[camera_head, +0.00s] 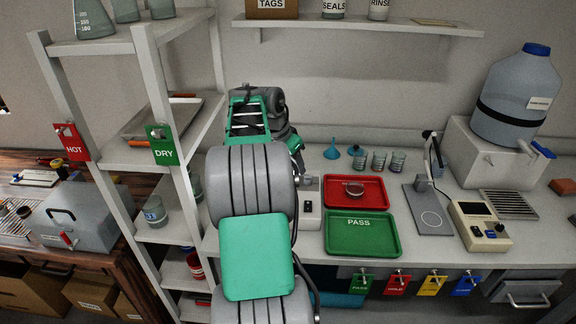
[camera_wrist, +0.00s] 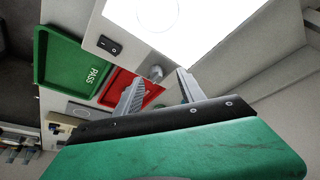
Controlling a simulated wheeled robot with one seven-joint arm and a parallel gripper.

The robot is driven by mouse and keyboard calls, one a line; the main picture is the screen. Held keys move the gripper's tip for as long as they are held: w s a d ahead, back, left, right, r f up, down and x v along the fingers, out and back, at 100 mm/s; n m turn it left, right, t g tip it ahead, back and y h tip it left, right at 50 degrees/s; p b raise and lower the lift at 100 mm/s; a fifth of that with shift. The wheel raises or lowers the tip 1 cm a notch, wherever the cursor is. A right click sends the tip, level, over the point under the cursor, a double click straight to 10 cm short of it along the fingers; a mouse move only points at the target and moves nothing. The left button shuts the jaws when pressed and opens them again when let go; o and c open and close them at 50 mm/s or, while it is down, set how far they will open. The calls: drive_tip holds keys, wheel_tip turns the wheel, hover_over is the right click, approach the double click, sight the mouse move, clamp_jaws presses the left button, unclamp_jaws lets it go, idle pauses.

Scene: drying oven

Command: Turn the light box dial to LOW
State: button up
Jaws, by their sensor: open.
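The light box (camera_wrist: 85,35) shows in the wrist view as a pale case with a bright, glowing white panel. Its small grey dial (camera_wrist: 155,73) sits on the front strip, to the right of a black rocker switch (camera_wrist: 109,45). My gripper (camera_wrist: 159,80) is open, with one finger to the left of the dial and one to the right in the picture. I cannot tell whether either finger touches it. No dial marking is readable. In the head view, part of the light box (camera_head: 310,212) shows beside my arm, which hides the rest and my gripper.
A red tray (camera_head: 372,192) holding a small dish and a green PASS tray (camera_head: 345,246) lie right of the light box. A white shelf rack (camera_head: 142,62) stands to the left. A grey stand (camera_head: 429,215) and a beige device (camera_head: 478,226) are farther right.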

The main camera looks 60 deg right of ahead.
sight(307, 176)
drive_tip(key=shift+m, duration=0.5)
drive_tip(key=s+d+f, duration=0.1)
drive_tip(key=f, duration=0.1)
drive_tip(key=d+f, duration=0.2)
drive_tip(key=s+d+f, duration=0.1)
drive_tip(key=d+f, duration=0.1)
drive_tip(key=f, duration=0.1)
drive_tip(key=shift+s+d+f, duration=0.1)
drive_tip(key=shift+s, duration=0.2)
drive_tip(key=shift+c, duration=0.6)
drive_tip(key=shift+p, duration=0.3)
clamp_jaws()
